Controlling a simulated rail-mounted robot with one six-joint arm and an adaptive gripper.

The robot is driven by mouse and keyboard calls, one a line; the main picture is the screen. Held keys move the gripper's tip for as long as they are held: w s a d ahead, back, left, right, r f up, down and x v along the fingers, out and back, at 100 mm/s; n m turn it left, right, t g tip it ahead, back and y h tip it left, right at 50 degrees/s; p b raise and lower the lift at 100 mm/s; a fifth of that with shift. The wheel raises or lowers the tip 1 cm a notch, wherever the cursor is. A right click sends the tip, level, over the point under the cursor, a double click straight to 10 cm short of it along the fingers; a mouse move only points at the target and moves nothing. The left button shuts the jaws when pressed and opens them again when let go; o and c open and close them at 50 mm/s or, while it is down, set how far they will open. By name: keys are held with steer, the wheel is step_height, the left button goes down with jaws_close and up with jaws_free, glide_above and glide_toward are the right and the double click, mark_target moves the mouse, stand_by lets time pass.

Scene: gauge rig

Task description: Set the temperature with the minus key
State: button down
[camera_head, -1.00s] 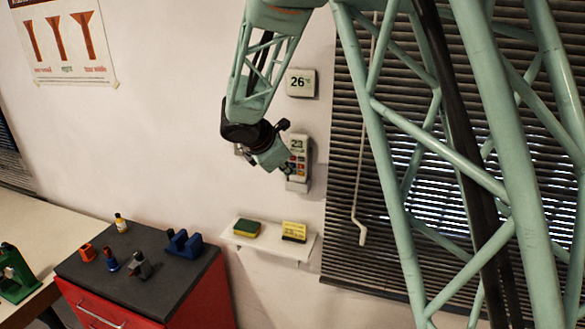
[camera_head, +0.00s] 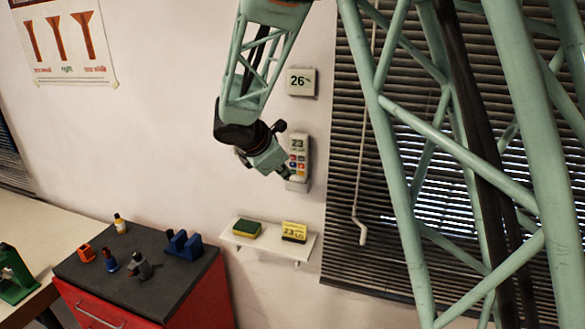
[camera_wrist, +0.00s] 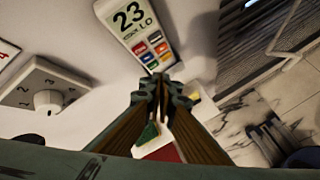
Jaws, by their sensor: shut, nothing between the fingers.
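The control unit (camera_head: 298,157) is a pale upright handset on the wall, showing 23. In the wrist view the control unit (camera_wrist: 139,29) shows 23 and LO above several coloured keys (camera_wrist: 154,48). The key symbols are too small to read, so I cannot tell which is minus. A separate wall display (camera_head: 301,82) above it reads 26. My gripper (camera_head: 287,174) is shut and empty, by the unit's lower left side. In the wrist view my gripper's fingertips (camera_wrist: 161,84) lie just below the keys; I cannot tell if they touch the unit.
A small white shelf (camera_head: 267,248) below holds a green-and-yellow sponge (camera_head: 247,228) and a yellow block (camera_head: 294,232) with dark print. A dial plate (camera_wrist: 45,88) is on the wall. Dark blinds (camera_head: 345,200) and a cord hang right. A red cabinet (camera_head: 190,295) carries small items.

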steer(key=shift+s+a+b, duration=0.25)
steer(key=shift+s+b, duration=0.05)
steer(key=shift+s, duration=0.5)
steer(key=shift+s+a+b, duration=0.25)
steer(key=shift+s+b, duration=0.05)
steer(key=shift+s, duration=0.45)
steer(key=s+d+r+m+g+b, duration=0.25)
steer(key=s+d+m, duration=0.35)
steer(key=s+d, duration=0.45)
steer(key=s+d+r+m+g+b, duration=0.15)
steer(key=s+d+r+m, duration=0.35)
steer(key=s+d, duration=0.6)
steer(key=s+d+f+m+y+b, duration=0.1)
steer(key=s+m, duration=0.3)
steer(key=s, duration=0.6)
steer(key=s+d+f+m+y+b, duration=0.1)
steer(key=s+f+m+b, duration=0.2)
steer(key=s, duration=0.8)
steer(key=s+d+f+m+y+b, duration=0.1)
steer(key=s+m, duration=0.4)
steer(key=s, duration=0.5)
steer(key=shift+s+f+m+y+b, duration=0.35)
steer(key=shift+f+b, duration=0.5)
steer(key=shift+f, duration=0.55)
steer(key=shift+d, duration=0.1)
